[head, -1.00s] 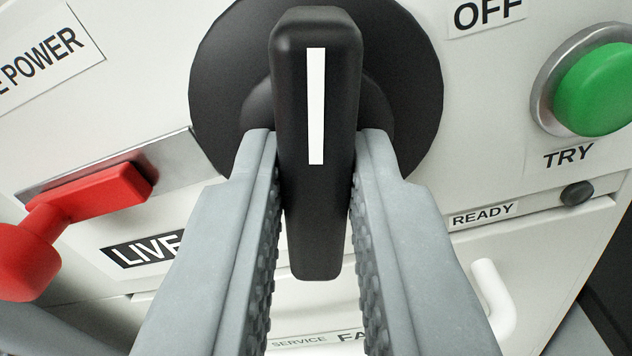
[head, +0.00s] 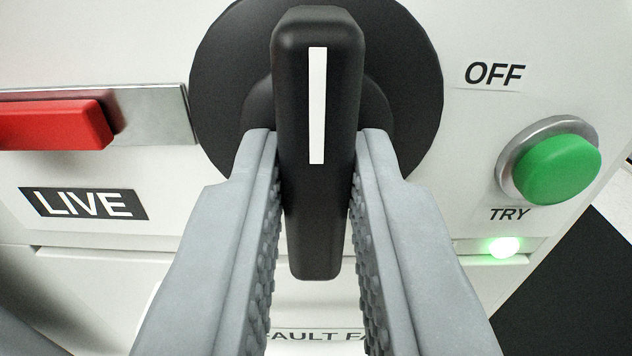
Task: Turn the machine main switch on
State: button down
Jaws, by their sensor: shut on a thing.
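The main switch (head: 318,220) is a black bar handle with a white stripe on a round black dial (head: 415,80), in the middle of the head view. Its handle and stripe stand upright in the picture, while the panel lettering runs nearly level. The OFF label (head: 494,74) is to the right of the dial. My gripper (head: 316,165) is shut on the handle, one grey ridged finger touching each side. The fingers hide part of the dial's lower edge.
A green TRY button (head: 555,168) is at the right, with a lit green lamp (head: 503,246) below it. A red handle (head: 60,124) on a metal plate is at the left, above a LIVE label (head: 84,204). A partly hidden FAULT label (head: 315,335) is below.

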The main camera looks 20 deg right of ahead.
jog(key=shift+f, duration=0.15)
jog(key=c, duration=1.4)
grip_release()
jog(key=shift+o, duration=0.2)
jog(key=shift+s, duration=0.1)
jog(key=v, duration=1.7)
jog(key=shift+s, duration=0.1)
